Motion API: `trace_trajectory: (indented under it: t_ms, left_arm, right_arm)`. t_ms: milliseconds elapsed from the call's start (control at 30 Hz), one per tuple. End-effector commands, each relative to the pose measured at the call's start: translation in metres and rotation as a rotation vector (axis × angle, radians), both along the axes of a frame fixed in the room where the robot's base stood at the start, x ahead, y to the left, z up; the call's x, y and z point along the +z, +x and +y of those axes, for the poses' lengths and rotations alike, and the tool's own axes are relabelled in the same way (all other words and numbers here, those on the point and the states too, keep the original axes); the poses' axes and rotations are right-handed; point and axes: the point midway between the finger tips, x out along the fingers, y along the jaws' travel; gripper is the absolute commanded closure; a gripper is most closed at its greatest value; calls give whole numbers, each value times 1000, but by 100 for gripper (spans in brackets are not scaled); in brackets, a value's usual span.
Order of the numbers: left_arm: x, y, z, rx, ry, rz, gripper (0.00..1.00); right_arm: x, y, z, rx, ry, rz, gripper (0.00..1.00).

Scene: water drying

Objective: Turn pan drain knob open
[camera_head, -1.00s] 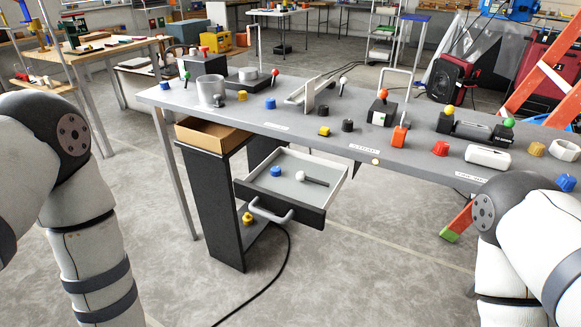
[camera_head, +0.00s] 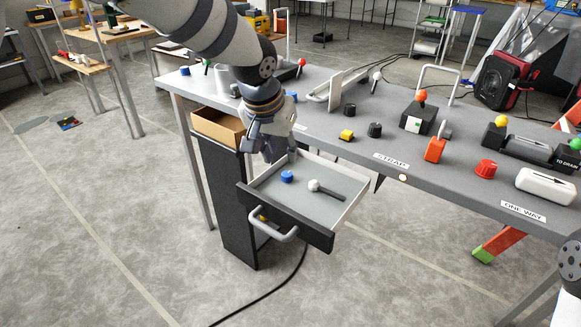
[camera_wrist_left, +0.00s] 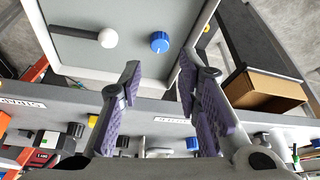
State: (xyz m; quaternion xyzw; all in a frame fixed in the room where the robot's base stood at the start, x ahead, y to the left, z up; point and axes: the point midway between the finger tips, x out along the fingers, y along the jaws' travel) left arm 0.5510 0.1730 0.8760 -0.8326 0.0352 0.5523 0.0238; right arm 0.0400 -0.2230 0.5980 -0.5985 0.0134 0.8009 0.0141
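An open drawer-like pan (camera_head: 318,234) juts out from the front of the grey bench. A blue knob (camera_head: 287,176) sits on its floor, beside a lever with a white ball end (camera_head: 314,186). Both also show in the left wrist view, the blue knob (camera_wrist_left: 160,42) right of the white ball (camera_wrist_left: 107,38). No label marks which knob is the pan drain. My left gripper (camera_head: 268,152) hangs over the pan's back left edge, pointing down. In the left wrist view its fingers (camera_wrist_left: 160,67) are apart with nothing between them, short of the blue knob. My right gripper is out of view.
The bench (camera_head: 370,170) carries several knobs, a red-ball lever box (camera_head: 418,118), an orange switch (camera_head: 434,150) and a white handle (camera_head: 546,186). An open cardboard-coloured box (camera_head: 217,125) stands left of the pan. Floor in front is clear apart from a black cable (camera_head: 275,286).

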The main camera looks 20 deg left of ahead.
Motion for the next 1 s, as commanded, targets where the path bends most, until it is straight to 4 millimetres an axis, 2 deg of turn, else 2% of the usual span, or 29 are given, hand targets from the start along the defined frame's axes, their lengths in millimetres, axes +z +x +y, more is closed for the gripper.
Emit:
trace_trajectory:
  t_ms: [33,100,233,333,667,800,1000]
  left_arm:
    - [-22,4,-1,0,0,14,69]
    - [-39,11,-1,-2,0,13,69]
    - [-62,21,-2,-1,0,11,69]
    - [-72,27,-3,0,0,7,69]
    - [-75,30,-3,-1,0,2,69]
    - [-75,30,-3,-1,0,2,99]
    - [-75,30,-3,-4,0,3,100]
  right_arm:
    - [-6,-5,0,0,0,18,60]
    - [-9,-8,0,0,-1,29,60]
    - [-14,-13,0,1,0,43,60]
    - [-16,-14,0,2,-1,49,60]
    - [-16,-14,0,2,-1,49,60]
    - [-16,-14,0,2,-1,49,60]
    - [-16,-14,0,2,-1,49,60]
